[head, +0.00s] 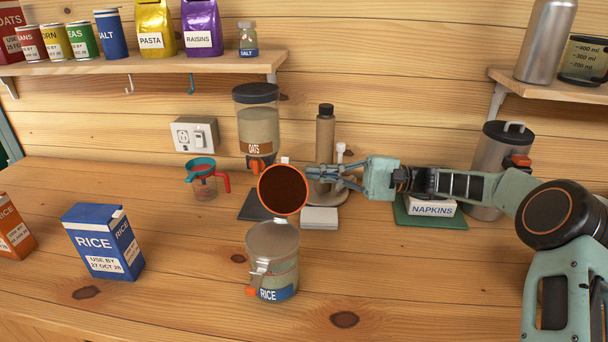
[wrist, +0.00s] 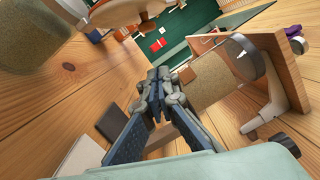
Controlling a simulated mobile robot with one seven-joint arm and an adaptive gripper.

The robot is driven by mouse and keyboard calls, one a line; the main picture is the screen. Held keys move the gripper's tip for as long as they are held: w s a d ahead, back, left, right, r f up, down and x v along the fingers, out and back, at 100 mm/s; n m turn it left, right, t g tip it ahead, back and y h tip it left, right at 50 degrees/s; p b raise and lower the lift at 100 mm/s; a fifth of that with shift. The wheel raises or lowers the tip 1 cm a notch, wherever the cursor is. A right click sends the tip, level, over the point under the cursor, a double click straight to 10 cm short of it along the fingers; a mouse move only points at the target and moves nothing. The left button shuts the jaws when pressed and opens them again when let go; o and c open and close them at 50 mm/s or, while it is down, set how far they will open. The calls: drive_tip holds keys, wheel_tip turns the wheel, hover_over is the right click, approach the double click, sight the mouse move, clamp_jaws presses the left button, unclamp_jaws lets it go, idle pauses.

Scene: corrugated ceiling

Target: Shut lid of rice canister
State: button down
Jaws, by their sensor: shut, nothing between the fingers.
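The rice canister (head: 273,262) stands on the counter at the front middle, a clear jar with a blue RICE label and an orange clasp part. Its round lid (head: 283,190), dark brown inside with an orange rim, is swung open and stands up behind the jar mouth. My gripper (head: 314,173) is just right of the lid, pointing left, its fingers together and empty. I cannot tell whether it touches the lid. In the wrist view my closed fingers (wrist: 157,84) are at the centre, and a large tan jar (wrist: 32,48), likely the rice canister, is cut off upper left.
A brown bottle (head: 325,145) is behind my gripper. A white block (head: 319,217) lies below it. A blue rice box (head: 102,242) and a measuring cup (head: 203,180) are left.

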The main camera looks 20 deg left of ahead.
sight(285, 188)
drive_tip(key=shift+s+a+r, duration=0.15)
drive_tip(key=shift+s+r, duration=0.1)
drive_tip(key=shift+s, duration=0.5)
drive_tip(key=shift+s+a+r, duration=0.2)
drive_tip(key=shift+s+r, duration=0.1)
drive_tip(key=shift+s, duration=0.45)
drive_tip(key=shift+s+a+r, duration=0.15)
drive_tip(key=shift+s+r, duration=0.1)
drive_tip(key=shift+s, duration=0.5)
